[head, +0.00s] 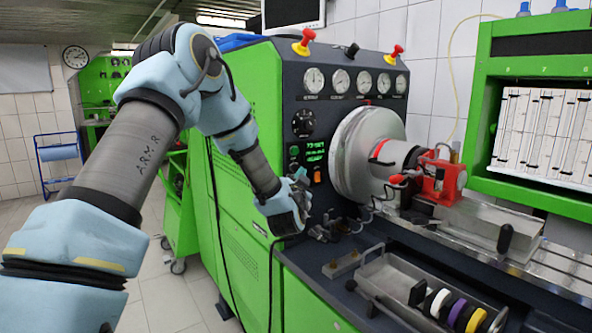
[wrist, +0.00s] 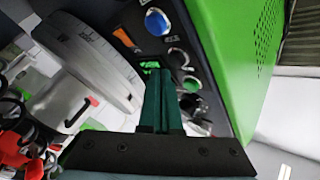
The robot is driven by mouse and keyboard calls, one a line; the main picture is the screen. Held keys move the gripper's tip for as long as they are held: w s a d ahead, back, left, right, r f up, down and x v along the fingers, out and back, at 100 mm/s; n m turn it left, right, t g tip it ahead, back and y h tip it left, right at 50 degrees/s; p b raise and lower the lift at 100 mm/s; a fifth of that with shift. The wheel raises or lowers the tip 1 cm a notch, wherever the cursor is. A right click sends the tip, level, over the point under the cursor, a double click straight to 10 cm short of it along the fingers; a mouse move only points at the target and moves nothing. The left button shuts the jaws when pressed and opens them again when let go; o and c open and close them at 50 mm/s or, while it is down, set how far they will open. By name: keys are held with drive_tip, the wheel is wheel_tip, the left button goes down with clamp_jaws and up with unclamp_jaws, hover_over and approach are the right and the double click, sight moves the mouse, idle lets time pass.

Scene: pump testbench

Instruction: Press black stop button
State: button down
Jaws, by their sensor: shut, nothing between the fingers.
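The black round button (wrist: 178,57) sits on the dark control panel between a blue button and a green button in the wrist view. In the head view the black button (head: 294,165) shows just above my gripper, small and dark. My gripper (head: 301,178) is in front of the panel's lower part, below the green display. In the wrist view its green fingers (wrist: 160,72) are together and empty, with the tips pointing at the panel beside the black button. I cannot tell the exact gap between tips and panel.
The blue button (wrist: 157,21) and orange switch (wrist: 122,37) are close by. The green button (head: 294,151) and black dial (head: 303,123) are above. The large grey disc (head: 366,152) stands right of the panel. A metal tray (head: 400,275) with coloured rings lies below.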

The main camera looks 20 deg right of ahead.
drive_tip(key=shift+s+d+b, duration=0.25)
drive_tip(key=shift+s+b, duration=0.15)
drive_tip(key=shift+s, duration=0.8)
drive_tip(key=shift+s+d+b, duration=0.2)
drive_tip(key=shift+s+b, duration=0.15)
drive_tip(key=shift+s, duration=0.85)
drive_tip(key=w+a+f+n+g+y, duration=0.1)
drive_tip(key=a+f+n+g+y, duration=0.2)
drive_tip(key=a, duration=0.7)
drive_tip(key=w+a+f+n+g+y, duration=0.1)
drive_tip(key=a+f+g+y, duration=0.25)
drive_tip(key=a, duration=0.75)
drive_tip(key=s+a+f+n+g+y, duration=0.2)
drive_tip(key=s+a+n+g, duration=0.2)
drive_tip(key=s+a, duration=0.5)
drive_tip(key=s+a+f+n+g+y, duration=0.2)
drive_tip(key=s+a+n+g, duration=0.2)
drive_tip(key=s+a, duration=0.6)
drive_tip(key=a+n, duration=0.1)
drive_tip(key=a, duration=0.3)
drive_tip(key=shift+s+f, duration=0.2)
drive_tip(key=shift+f, duration=0.15)
